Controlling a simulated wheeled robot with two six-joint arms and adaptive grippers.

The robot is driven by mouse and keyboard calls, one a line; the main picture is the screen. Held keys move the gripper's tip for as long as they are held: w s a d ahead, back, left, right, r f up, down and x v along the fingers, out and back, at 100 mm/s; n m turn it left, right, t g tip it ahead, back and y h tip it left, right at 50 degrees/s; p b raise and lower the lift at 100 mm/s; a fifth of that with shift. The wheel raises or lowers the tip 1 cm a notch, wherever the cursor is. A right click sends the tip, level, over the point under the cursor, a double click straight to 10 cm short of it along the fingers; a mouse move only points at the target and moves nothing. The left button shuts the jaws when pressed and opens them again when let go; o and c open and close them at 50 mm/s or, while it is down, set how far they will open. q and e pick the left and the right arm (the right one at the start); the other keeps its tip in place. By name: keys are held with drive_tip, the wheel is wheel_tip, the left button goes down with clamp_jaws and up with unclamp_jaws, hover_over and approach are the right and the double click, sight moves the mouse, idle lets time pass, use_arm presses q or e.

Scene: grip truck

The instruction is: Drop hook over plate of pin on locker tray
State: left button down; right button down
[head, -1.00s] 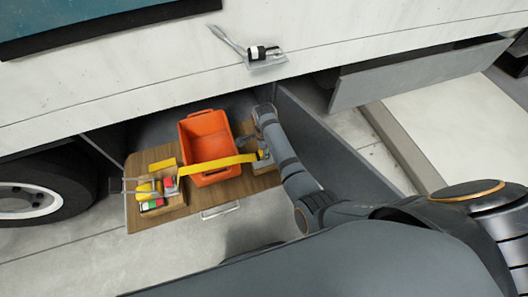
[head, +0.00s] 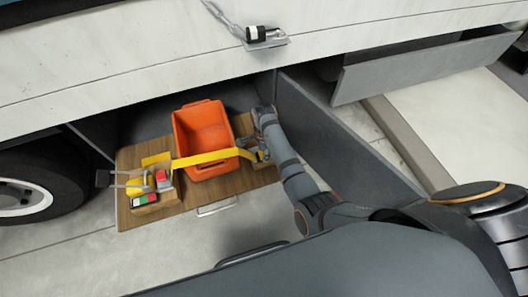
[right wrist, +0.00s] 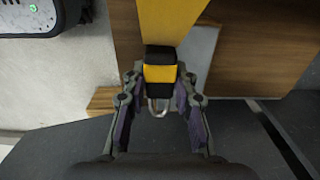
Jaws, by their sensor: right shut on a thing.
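A yellow strap (head: 207,157) runs across the front of the wooden locker tray (head: 205,190) from a ratchet (head: 136,184) at the left to my right gripper (head: 262,153). In the right wrist view, my right gripper (right wrist: 160,77) is shut on a black and yellow block (right wrist: 159,72) at the strap's end. A small metal loop, seemingly the hook (right wrist: 158,108), sticks out of the block toward the wrist. A pale grey plate (right wrist: 197,60) shows beside the strap; whether it belongs to the pin is unclear. I cannot make out the pin. My left gripper is not in view.
An orange crate (head: 204,128) stands on the tray behind the strap. A grey locker door (head: 325,145) stands open right of my right arm. A truck wheel (head: 30,197) is at the left. Open floor (head: 240,236) lies in front of the tray.

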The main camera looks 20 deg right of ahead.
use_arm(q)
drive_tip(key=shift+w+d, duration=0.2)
use_arm(e)
drive_tip(key=shift+f, duration=0.25)
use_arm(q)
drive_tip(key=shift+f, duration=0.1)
use_arm(e)
drive_tip(key=shift+f, duration=0.3)
drive_tip(key=c, duration=1)
unclamp_jaws()
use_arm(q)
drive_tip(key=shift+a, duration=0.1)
use_arm(e)
wheel_tip(320, 180, up, 8)
drive_tip(key=shift+f, duration=0.25)
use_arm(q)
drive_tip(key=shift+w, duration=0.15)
use_arm(e)
drive_tip(key=shift+s+d, duration=0.1)
